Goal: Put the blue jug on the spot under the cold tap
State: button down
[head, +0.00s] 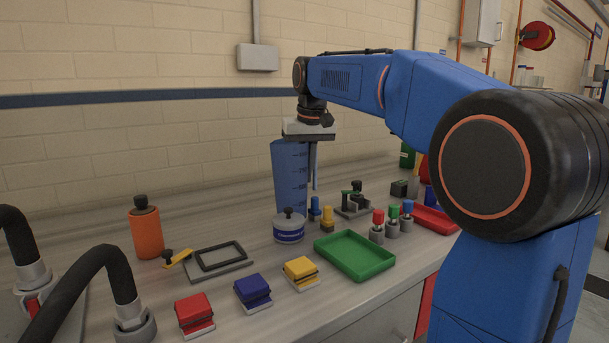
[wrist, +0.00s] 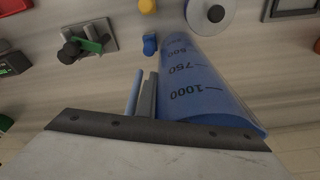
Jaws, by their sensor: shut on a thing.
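The blue jug (head: 289,176) is a tall translucent measuring jug, upright over the back of the bench. My gripper (head: 314,178) points down at its right side and is shut on it. In the wrist view the jug (wrist: 203,85), with dark volume marks, lies beside my gripper's fingers (wrist: 141,92). A white tin hides part of its foot, so I cannot tell whether it touches the bench. Two black curved taps (head: 101,262) stand at the near left; one has a red part at its base. The spot under the cold tap is not clearly visible.
An orange bottle (head: 146,230), a black frame (head: 220,257) and the white tin (head: 289,227) stand between the jug and the taps. Red, blue and yellow blocks (head: 300,272) line the front. A green tray (head: 354,255) lies right. The wall (head: 130,150) closes the back.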

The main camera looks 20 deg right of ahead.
jog(key=shift+f, duration=0.35)
jog(key=c, duration=1.9)
grip_release()
jog(key=shift+o, duration=0.2)
